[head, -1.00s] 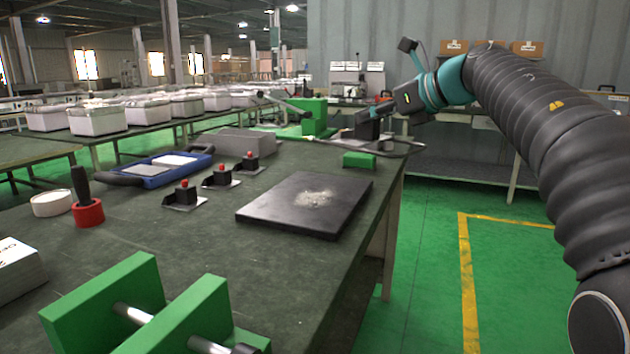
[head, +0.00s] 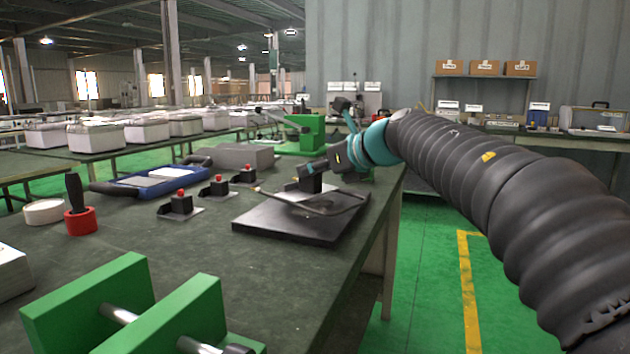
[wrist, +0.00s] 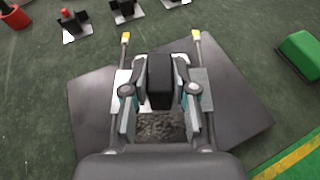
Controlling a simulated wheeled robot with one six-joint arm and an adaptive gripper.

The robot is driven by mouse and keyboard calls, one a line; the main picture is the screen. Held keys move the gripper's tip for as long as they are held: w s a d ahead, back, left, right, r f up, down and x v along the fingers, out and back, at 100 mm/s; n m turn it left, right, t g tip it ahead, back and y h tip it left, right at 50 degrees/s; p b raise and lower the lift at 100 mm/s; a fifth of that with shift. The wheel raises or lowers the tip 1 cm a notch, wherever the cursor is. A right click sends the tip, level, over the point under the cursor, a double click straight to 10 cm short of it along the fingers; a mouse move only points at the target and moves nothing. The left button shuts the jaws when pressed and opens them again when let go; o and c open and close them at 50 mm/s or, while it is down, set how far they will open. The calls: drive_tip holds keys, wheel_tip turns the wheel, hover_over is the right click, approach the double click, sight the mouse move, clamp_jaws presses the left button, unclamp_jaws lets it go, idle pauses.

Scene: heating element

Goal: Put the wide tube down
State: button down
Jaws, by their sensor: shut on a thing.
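The wide tube (head: 335,211) is a bent grey tube with yellow tips, over the dark square plate (head: 262,222) on the bench. In the wrist view its two straight legs (wrist: 122,62) point away from me, one on each side of my gripper. My gripper (head: 311,181) is shut on the tube through a dark block between its fingers, which also shows in the wrist view (wrist: 160,85). The tube is low and roughly level; I cannot tell whether it touches the plate. The wrist view hides part of the tube behind my gripper.
Several black blocks with red buttons (head: 219,186) stand left of the plate. Beyond them lie a blue tray (head: 150,183) and a grey block (head: 240,155). A green block (wrist: 300,52) is right of the plate. A green fixture (head: 130,310) stands in the near foreground.

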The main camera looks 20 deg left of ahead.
drive_tip(key=shift+f, duration=0.7)
drive_tip(key=c, duration=0.9)
unclamp_jaws()
drive_tip(key=shift+f, duration=0.15)
drive_tip(key=v, duration=1.2)
